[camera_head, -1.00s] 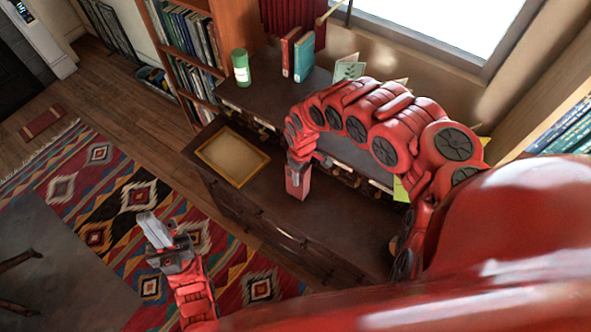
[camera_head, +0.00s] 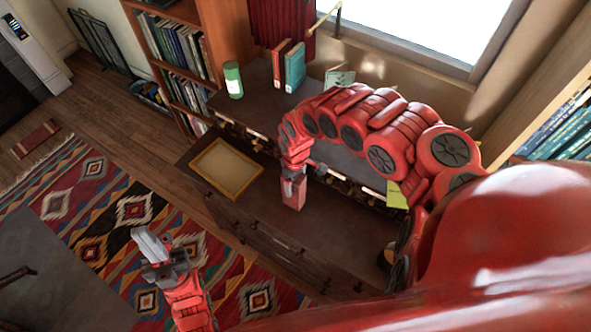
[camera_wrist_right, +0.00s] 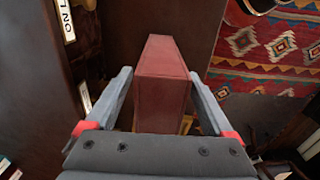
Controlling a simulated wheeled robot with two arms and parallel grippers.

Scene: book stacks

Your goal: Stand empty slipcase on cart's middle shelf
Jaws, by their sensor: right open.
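A dark red slipcase (camera_wrist_right: 163,82) stands on a dark wooden surface (camera_wrist_right: 195,22) in the right wrist view. My right gripper (camera_wrist_right: 155,100) is open, with one grey finger on each side of the slipcase. I cannot tell whether the fingers touch it. In the head view the slipcase (camera_head: 294,193) shows as a small red block below my right wrist. My left gripper (camera_head: 156,248) is over the patterned rug, away from the slipcase, and holds nothing that I can see. No cart can be clearly made out.
A gold-edged tray (camera_head: 227,168) lies on the lower dark surface. On the ledge behind stand a green canister (camera_head: 233,80), a red book (camera_head: 280,62) and a teal book (camera_head: 295,67). Bookshelves stand at the back left and far right. The rug floor (camera_head: 95,215) at left looks open.

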